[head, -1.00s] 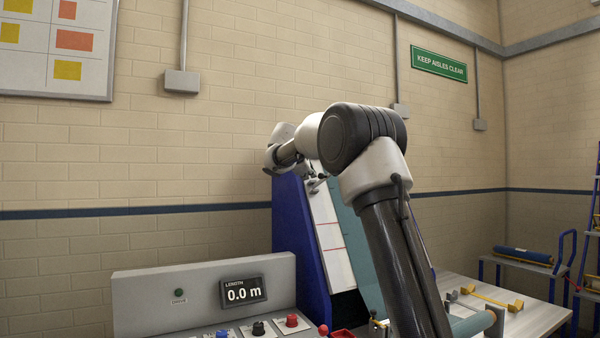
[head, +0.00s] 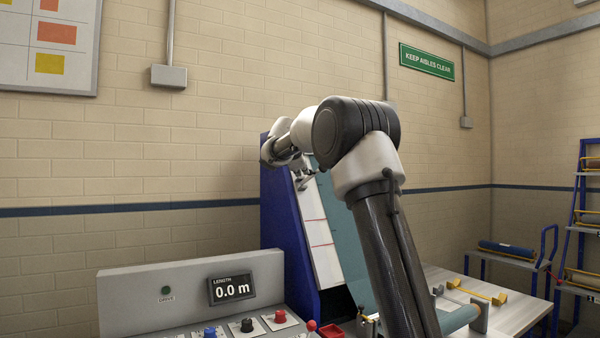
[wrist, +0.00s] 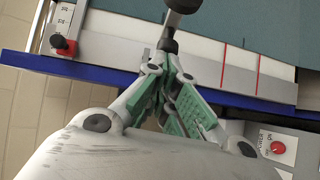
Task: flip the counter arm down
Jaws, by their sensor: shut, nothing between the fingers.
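The counter arm appears to be the dark rod with a round black end (wrist: 184,6) at the top of the wrist view; its lower end meets my fingertips. My gripper (wrist: 166,62) has its green-padded fingers shut together with nothing between them, over the white strip's edge. I cannot tell whether the fingertips touch the rod or only overlap it. In the head view my gripper (head: 303,180) is small and partly hidden at the top of the blue machine side (head: 285,235). The counter display (head: 231,289) reads 0.0 m.
The white strip (wrist: 225,62) with red lines runs beside teal cloth (wrist: 260,20). In the head view, a control panel (head: 125,305) stands at front left.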

